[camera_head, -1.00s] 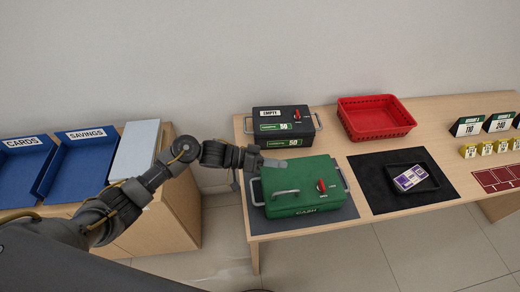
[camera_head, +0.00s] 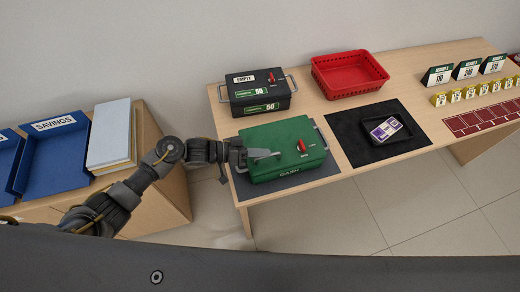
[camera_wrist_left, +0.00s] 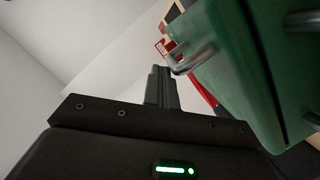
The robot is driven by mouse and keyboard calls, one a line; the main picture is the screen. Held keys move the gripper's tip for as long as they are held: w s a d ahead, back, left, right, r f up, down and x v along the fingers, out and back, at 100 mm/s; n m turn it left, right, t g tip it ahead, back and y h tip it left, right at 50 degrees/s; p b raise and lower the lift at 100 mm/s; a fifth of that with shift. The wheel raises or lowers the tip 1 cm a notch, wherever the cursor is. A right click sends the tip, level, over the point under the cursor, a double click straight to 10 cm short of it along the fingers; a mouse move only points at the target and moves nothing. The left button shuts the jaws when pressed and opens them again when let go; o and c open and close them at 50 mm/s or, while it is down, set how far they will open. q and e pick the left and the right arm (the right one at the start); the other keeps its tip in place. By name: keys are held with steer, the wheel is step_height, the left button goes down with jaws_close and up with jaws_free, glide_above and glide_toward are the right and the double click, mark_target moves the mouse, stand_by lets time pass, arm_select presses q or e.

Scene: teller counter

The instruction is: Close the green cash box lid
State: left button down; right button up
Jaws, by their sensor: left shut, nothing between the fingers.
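The green cash box (camera_head: 285,165) sits on a dark grey mat (camera_head: 241,188) near the table's front left. Its lid looks down, with a red latch (camera_head: 301,146) and a metal handle (camera_head: 264,155) on top. My left gripper (camera_head: 243,157) is shut and empty at the box's left edge, covering part of that side. In the left wrist view, its closed fingers (camera_wrist_left: 160,86) point up beside the green box (camera_wrist_left: 240,60), with a small gap visible. Whether it touches the box is unclear. My right gripper is out of view.
A black cash box (camera_head: 258,92) stands just behind the green one. A red basket (camera_head: 349,74) is behind right. A black mat (camera_head: 348,128) with a small tray (camera_head: 405,131) lies to the right. Blue trays (camera_head: 56,160) stand on a side cabinet, left, across a gap.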

arm_select(q)
steer(key=shift+s+f, duration=0.2)
steer(key=shift+f, duration=0.05)
steer(key=shift+r, duration=0.15)
steer(key=r+p, duration=0.2)
steer(key=r, duration=0.1)
steer(key=w+r+p, duration=0.1)
steer(key=p, duration=0.1)
steer(key=shift+a+r, duration=0.2)
steer(key=shift+a, duration=0.15)
steer(key=s+b+v, duration=0.1)
steer(key=b+v, duration=0.1)
steer(key=v, duration=0.7)
steer(key=shift+r+b, duration=0.25)
steer(key=shift+b, duration=0.15)
